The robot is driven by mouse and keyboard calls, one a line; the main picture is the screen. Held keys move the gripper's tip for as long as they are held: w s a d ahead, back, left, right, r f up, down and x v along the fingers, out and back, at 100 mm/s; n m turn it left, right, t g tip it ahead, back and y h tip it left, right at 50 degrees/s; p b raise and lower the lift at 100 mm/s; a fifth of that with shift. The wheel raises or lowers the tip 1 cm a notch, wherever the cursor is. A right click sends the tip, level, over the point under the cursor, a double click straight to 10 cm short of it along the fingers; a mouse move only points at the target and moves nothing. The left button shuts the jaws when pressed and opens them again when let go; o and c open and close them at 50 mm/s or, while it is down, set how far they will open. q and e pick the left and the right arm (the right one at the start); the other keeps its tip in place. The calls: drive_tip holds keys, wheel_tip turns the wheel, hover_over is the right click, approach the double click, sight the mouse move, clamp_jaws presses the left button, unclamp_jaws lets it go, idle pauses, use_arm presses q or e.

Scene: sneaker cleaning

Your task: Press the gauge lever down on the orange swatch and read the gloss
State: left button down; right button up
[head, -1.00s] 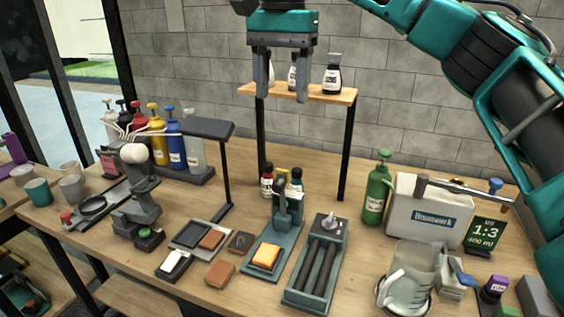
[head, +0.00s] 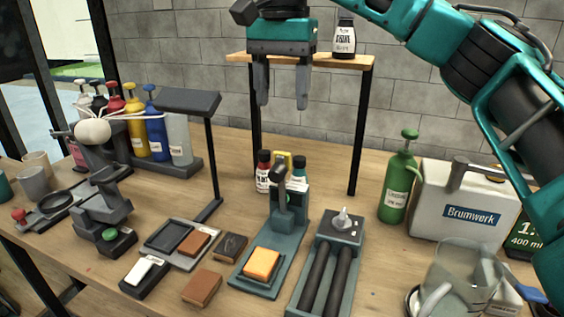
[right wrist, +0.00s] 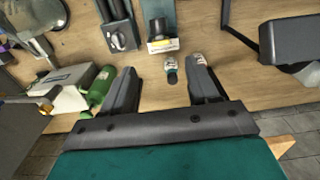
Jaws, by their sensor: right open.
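The gauge (head: 283,222) is a teal stand with an upright lever (head: 281,172) on the workbench. The orange swatch (head: 262,263) lies on the front of its base. In the right wrist view the gauge (right wrist: 158,18) shows at the top centre, with its swatch end cut off. My right gripper (head: 282,103) is open and empty, pointing down, high above and behind the gauge, in front of the shelf. Its fingers also show in the right wrist view (right wrist: 160,85). My left gripper is not in view.
Small bottles (head: 264,172) stand just behind the gauge. A roller tray (head: 328,262) is close on its right, a green bottle (head: 398,180) and Brumwerk box (head: 468,205) farther right. Brown blocks (head: 201,287) and a black lamp-like stand (head: 210,150) are left. A shelf (head: 240,58) rises behind.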

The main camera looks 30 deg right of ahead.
sight(282, 152)
wheel_tip(282, 152, down, 12)
drive_tip(key=shift+r+b, duration=0.15)
drive_tip(key=shift+b, duration=0.95)
clamp_jaws()
